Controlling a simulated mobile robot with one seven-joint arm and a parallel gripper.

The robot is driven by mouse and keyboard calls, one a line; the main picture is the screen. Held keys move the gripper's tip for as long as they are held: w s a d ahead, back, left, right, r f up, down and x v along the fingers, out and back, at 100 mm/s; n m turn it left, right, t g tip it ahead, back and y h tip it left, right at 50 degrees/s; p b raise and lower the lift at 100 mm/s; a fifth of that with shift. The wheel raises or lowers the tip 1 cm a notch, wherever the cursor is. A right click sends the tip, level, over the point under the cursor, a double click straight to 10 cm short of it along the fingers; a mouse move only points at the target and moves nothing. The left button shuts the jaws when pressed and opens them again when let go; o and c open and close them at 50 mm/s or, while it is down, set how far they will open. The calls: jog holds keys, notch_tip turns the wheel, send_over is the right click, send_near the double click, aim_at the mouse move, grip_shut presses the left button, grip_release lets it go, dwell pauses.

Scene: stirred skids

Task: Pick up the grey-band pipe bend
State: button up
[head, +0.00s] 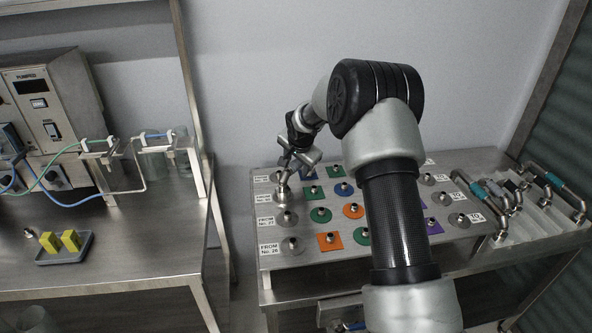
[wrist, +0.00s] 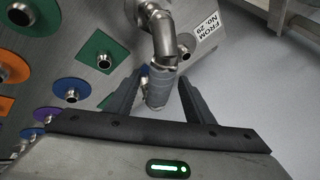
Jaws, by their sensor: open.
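The pipe bend (wrist: 160,45) is a shiny metal elbow with a greyish band on the part nearest me. In the wrist view it stands on a port of the panel beside a FROM label. My gripper (wrist: 160,78) is open, with one dark finger on each side of the banded part. A small gap shows beside the right finger; contact at the left finger is hard to tell. In the head view my gripper (head: 303,157) is over the panel's far left corner, by the bend (head: 283,185), whose band is too small to make out there.
The panel (head: 345,250) carries several ports on coloured plates, with FROM labels left and TO labels right. A rack (head: 545,225) at right holds more pipe bends, some with teal bands. At left, a bench has a pump unit (head: 50,100) and a grey tray (head: 65,254) with yellow blocks.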

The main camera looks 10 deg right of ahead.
jog(key=shift+f, duration=0.1)
jog(key=shift+c, duration=0.2)
grip_shut()
jog(key=shift+w, duration=0.1)
notch_tip(320, 180, up, 10)
jog(key=shift+r, duration=0.1)
dwell(0.3)
jog(key=shift+r+p, duration=0.6)
jog(key=shift+r, duration=0.05)
